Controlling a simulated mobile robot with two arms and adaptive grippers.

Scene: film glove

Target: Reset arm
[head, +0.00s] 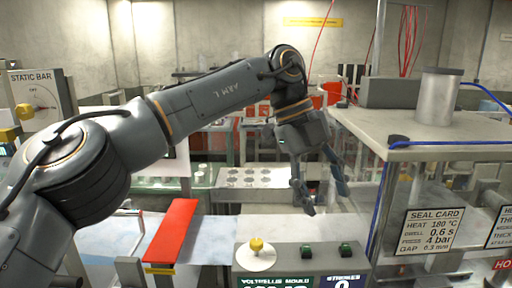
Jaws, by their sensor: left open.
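My left arm comes in from the left and reaches across the middle of the head view. My left gripper (322,197) hangs at its end, pointing down, with its fingers apart and nothing between them. It is in the air above the bench, behind the control box (300,260) with a yellow knob and two green buttons. My right gripper does not show.
A metal tray with round recesses (243,178) lies behind the gripper. A machine with a metal top (430,150), a cylinder (434,97) and a blue hose stands close on the right. A dial box (40,97) is at the left.

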